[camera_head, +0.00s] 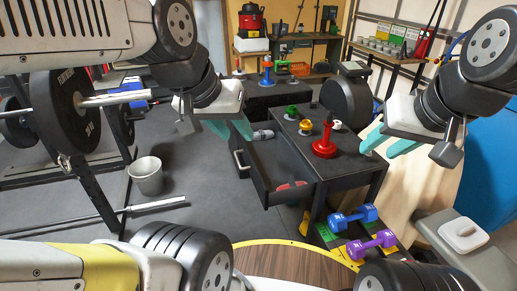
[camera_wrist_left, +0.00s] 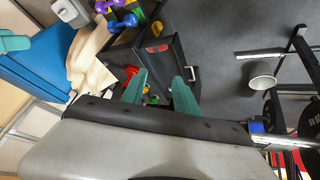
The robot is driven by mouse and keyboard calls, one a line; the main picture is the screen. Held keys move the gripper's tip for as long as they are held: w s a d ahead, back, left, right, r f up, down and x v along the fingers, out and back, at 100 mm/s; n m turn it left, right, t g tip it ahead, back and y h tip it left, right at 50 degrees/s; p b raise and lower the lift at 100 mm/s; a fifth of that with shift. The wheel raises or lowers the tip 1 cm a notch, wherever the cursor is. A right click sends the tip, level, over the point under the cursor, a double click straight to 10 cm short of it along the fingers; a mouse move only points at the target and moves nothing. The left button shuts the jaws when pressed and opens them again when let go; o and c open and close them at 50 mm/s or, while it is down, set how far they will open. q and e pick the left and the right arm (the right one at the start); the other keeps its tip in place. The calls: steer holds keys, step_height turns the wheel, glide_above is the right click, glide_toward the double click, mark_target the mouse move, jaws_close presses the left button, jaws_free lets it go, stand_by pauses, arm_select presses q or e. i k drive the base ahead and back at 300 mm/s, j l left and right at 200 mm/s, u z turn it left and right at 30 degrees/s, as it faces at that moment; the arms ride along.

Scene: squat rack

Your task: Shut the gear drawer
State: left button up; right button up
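The gear drawer (camera_head: 262,178) is black and stands pulled out from the left side of a black table (camera_head: 345,163). Its front panel has a light handle (camera_head: 240,160). A grey item (camera_head: 263,134) and a reddish item (camera_head: 291,186) lie inside. The drawer also shows in the left wrist view (camera_wrist_left: 172,48), with its handle (camera_wrist_left: 192,72) near one finger. My left gripper (camera_head: 231,128) has its teal fingers spread, empty, close to the far end of the drawer front; contact cannot be told. My right gripper (camera_head: 380,148) is open and empty right of the table.
A red stand (camera_head: 325,142) and green and yellow pieces sit on the tabletop. Blue (camera_head: 352,217) and purple (camera_head: 371,244) dumbbells lie below the table's front. A grey bucket (camera_head: 147,176) stands on the floor left of the drawer, with clear floor between. A barbell rack (camera_head: 70,150) is further left.

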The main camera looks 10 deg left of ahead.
mark_target(273, 163)
steer(key=u, duration=0.55)
steer(key=i+u, duration=0.4)
steer(key=i, duration=0.65)
